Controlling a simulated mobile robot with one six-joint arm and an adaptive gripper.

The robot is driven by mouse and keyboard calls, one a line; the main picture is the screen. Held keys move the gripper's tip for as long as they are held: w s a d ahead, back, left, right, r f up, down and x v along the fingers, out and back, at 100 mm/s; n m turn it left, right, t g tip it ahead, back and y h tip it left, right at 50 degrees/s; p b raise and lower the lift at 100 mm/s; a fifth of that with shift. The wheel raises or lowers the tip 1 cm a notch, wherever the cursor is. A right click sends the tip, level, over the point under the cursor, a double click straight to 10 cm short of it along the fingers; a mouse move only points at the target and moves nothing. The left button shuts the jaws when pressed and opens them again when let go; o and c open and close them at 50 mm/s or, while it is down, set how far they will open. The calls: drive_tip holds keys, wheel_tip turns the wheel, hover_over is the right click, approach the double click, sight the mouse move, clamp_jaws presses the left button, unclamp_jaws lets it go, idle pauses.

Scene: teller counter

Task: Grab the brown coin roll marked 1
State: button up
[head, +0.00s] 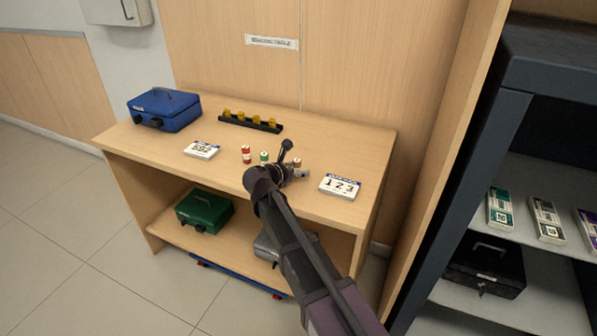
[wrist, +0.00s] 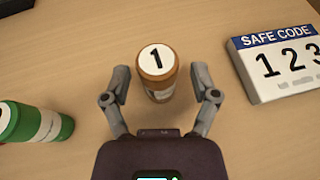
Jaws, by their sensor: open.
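The brown coin roll marked 1 (wrist: 157,74) stands upright on the wooden table, with a white top showing a black 1. My gripper (wrist: 160,78) is open, with one finger on each side of the roll and a gap visible on both sides. In the head view, the brown roll (head: 297,162) shows just beyond my gripper (head: 290,172), partly hidden by it.
A green roll (wrist: 36,123) stands to the left and a red roll (head: 246,154) further left. A "SAFE CODE 123" block (wrist: 280,63) sits to the right. A dark rack with yellow pieces (head: 250,122) and a blue cash box (head: 164,109) stand behind.

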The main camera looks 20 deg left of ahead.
sight(297, 160)
idle(0.5)
clamp_jaws()
drive_tip(key=shift+r, duration=0.2)
wheel_tip(297, 160, up, 2)
drive_tip(key=shift+r+p, duration=0.1)
drive_tip(key=shift+p, duration=1.15)
drive_tip(key=shift+r+p, duration=0.8)
drive_tip(key=shift+p, duration=0.05)
drive_tip(key=s+d, duration=0.1)
drive_tip(key=s, duration=1.5)
drive_tip(key=shift+r+p, duration=0.4)
drive_tip(key=shift+p, duration=0.05)
